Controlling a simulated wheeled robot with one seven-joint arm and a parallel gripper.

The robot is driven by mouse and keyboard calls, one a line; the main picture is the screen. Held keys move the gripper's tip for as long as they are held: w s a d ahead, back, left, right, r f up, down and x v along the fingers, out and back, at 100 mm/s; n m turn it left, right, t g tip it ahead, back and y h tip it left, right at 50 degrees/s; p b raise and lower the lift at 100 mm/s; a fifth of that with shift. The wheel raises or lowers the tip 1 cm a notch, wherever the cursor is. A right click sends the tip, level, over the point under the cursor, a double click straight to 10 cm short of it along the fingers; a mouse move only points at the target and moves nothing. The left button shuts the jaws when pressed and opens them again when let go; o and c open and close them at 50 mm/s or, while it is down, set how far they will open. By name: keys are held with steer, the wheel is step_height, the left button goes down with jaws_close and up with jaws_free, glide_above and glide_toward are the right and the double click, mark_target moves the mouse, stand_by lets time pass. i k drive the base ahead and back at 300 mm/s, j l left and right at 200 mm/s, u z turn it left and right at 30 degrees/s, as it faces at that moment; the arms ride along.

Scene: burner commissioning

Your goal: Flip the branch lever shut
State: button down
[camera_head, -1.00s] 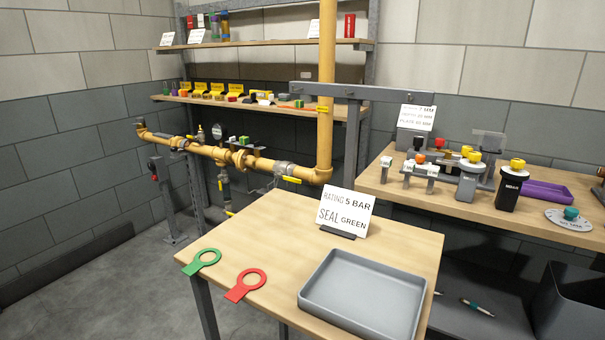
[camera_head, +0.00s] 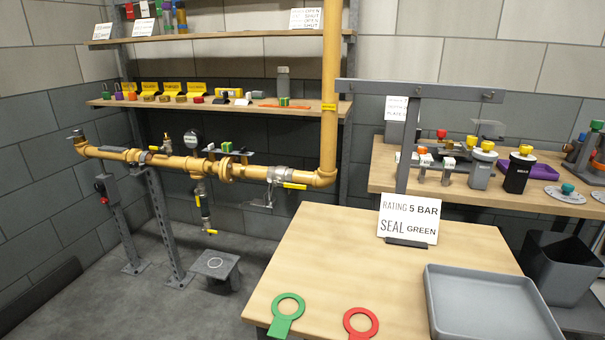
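A yellow gas pipe (camera_head: 105,153) runs across the left and middle of the view on grey stands. A thin branch (camera_head: 203,198) hangs down from it, with a small yellow lever (camera_head: 211,232) near its lower end. The lever is small and points sideways, roughly level; I cannot tell its exact setting. A second yellow lever (camera_head: 295,186) sits on a grey valve (camera_head: 278,174) in the main pipe, lying roughly along it. A round gauge (camera_head: 193,139) stands above the pipe. My gripper is not in view.
A wooden table (camera_head: 330,250) stands in front, with a sign (camera_head: 408,218), a green ring tag (camera_head: 287,312), a red ring tag (camera_head: 360,322) and a grey tray (camera_head: 490,305). A low grey stand (camera_head: 215,265) is on the floor below the branch.

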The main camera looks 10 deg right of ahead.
mark_target(275, 183)
steer(key=i+j+z, duration=0.15)
steer(key=j, duration=0.5)
steer(key=i+j+z, duration=0.2)
steer(key=j, duration=0.45)
steer(key=i+j+z, duration=0.15)
steer(key=j, duration=0.5)
steer(key=j+z, duration=0.2)
steer(key=j, duration=0.5)
steer(key=i+j, duration=0.1)
steer(key=j, duration=0.3)
steer(key=i+j, duration=0.1)
steer(key=j, duration=0.25)
steer(key=i+l, duration=0.3)
steer(key=i, duration=0.15)
